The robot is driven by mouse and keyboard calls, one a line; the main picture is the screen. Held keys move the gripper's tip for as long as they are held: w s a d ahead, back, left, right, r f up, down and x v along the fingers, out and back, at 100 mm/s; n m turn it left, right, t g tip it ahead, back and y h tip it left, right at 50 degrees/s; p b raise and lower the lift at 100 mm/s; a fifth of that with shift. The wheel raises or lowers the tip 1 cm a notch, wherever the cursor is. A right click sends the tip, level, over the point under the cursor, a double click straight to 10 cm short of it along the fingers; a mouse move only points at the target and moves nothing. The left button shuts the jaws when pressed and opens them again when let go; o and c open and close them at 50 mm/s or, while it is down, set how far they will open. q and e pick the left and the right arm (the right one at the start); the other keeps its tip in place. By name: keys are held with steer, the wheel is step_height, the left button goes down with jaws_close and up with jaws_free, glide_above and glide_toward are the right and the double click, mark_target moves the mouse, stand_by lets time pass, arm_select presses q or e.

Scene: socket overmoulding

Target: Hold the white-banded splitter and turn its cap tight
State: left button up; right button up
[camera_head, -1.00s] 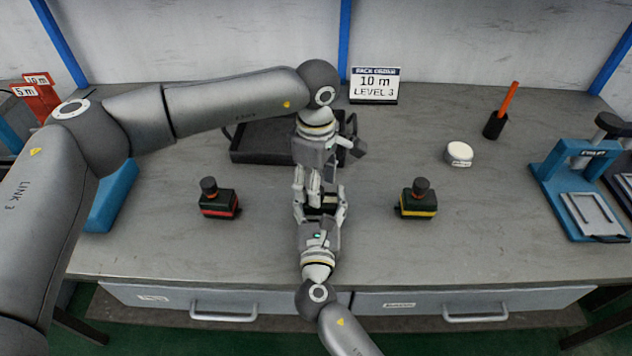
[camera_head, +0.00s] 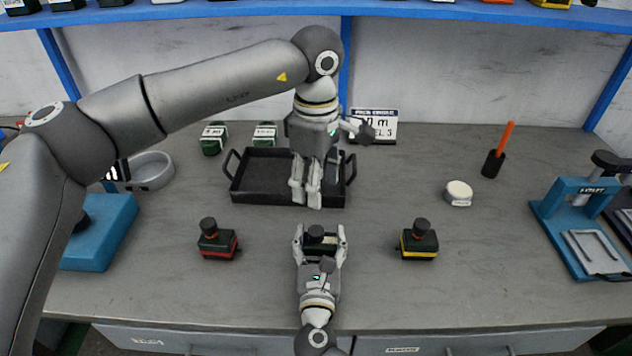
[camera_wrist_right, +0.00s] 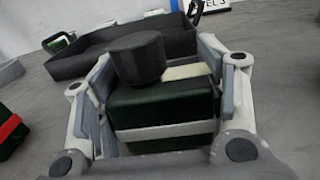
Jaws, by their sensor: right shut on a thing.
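The white-banded splitter is a dark green box (camera_wrist_right: 160,108) with a pale band and a black cap (camera_wrist_right: 138,58). In the head view its cap (camera_head: 316,233) shows between my right gripper's fingers. My right gripper (camera_head: 320,240) is shut on the splitter's body from both sides, at the middle front of the table. The cap sits upright, and no orange collar shows under it. My left gripper (camera_head: 306,196) is behind and above the splitter, over the black tray, apart from the cap. Its fingers are close together with nothing visible between them; whether they are fully shut is unclear.
The black tray (camera_head: 250,193) lies behind. A white round item (camera_head: 458,193) and a blue press (camera_head: 575,215) are at right.

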steer(key=o, duration=1.1)
steer(key=shift+s, duration=0.1)
